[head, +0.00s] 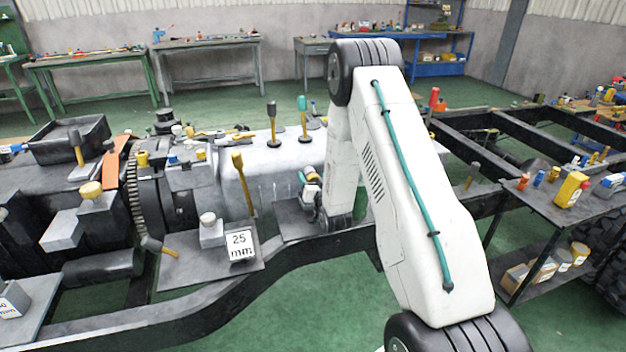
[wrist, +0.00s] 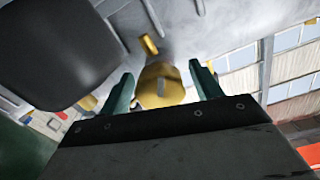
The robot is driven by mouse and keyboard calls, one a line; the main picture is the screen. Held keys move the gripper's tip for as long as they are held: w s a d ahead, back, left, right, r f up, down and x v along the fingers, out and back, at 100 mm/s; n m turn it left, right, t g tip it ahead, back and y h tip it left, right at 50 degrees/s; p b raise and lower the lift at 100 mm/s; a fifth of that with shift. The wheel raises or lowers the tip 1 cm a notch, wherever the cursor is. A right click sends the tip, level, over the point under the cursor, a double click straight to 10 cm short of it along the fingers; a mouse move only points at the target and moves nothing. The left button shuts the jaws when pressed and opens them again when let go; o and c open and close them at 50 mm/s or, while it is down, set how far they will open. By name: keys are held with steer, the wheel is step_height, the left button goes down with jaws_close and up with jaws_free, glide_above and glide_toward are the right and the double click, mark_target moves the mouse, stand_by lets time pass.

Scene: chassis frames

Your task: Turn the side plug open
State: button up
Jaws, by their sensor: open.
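In the wrist view, a round yellow-gold plug (wrist: 161,88) with a grey mark or slot on its face sits against a grey metal surface. My gripper (wrist: 162,73) has two green fingers, spread apart on either side of the plug. I see gaps beside it, so the gripper is open around or just short of it; the exact depth is unclear. In the head view, my white arm reaches down to the grey cylindrical housing (head: 285,170) and hides most of the gripper and plug.
Yellow-handled levers (head: 243,185) and dark-knobbed levers stand around the housing. A "25 mm" block (head: 240,246) lies on a grey plate in front. A dark rounded part (wrist: 60,50) is close at the wrist view's left. A cart (head: 535,205) with bottles stands right.

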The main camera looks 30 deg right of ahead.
steer(key=shift+w, duration=0.1)
steer(key=c, duration=1)
steer(key=n, duration=0.4)
steer(key=shift+n, duration=0.3)
steer(key=o, duration=1)
steer(key=v, duration=0.8)
steer(key=shift+w+r, duration=0.1)
